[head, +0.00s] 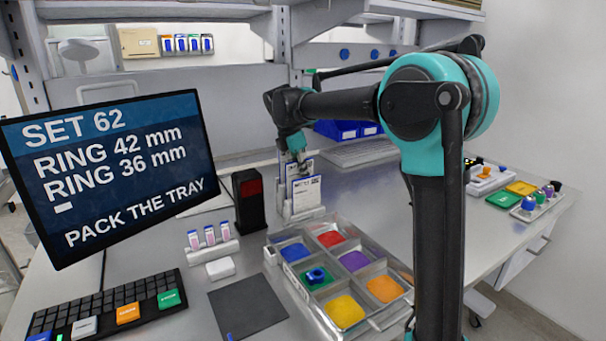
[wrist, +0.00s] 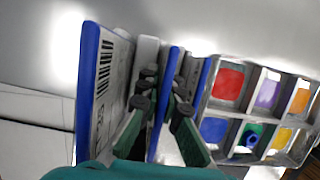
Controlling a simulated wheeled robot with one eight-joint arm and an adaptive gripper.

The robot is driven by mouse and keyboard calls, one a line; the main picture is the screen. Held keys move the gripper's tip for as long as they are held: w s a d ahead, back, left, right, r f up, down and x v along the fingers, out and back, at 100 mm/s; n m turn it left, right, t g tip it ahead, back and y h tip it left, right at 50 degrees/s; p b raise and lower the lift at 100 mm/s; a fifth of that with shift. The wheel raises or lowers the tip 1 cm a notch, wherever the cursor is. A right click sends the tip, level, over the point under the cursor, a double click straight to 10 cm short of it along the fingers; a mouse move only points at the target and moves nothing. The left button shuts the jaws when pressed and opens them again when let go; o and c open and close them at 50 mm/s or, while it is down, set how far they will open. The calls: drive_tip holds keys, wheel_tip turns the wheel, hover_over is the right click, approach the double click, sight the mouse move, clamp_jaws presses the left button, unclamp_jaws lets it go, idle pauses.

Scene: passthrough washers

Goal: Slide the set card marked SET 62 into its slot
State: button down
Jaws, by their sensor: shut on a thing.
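My gripper (head: 297,160) reaches down at the card holder (head: 288,210) behind the tray. It is shut on a blue-edged card (wrist: 168,92), which stands between the fingers (wrist: 162,100) in the wrist view. A white card with printed text (head: 307,190) stands upright in the front of the holder. In the wrist view a larger card with a barcode (wrist: 108,75) stands left of the fingers, and another blue-edged card (wrist: 205,76) stands to the right. The number on the held card cannot be read, and its lower edge and slot are hidden.
The sorting tray (head: 372,329) has coloured compartments, with a blue part (head: 316,275) in the green one. A screen (head: 110,170) reads SET 62. A dark mat (head: 248,305) lies in front.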

drive_tip(key=c, duration=1.1)
unclamp_jaws()
drive_tip(key=shift+o, duration=0.2)
drive_tip(key=shift+r, duration=0.1)
drive_tip(key=shift+r, duration=4.4)
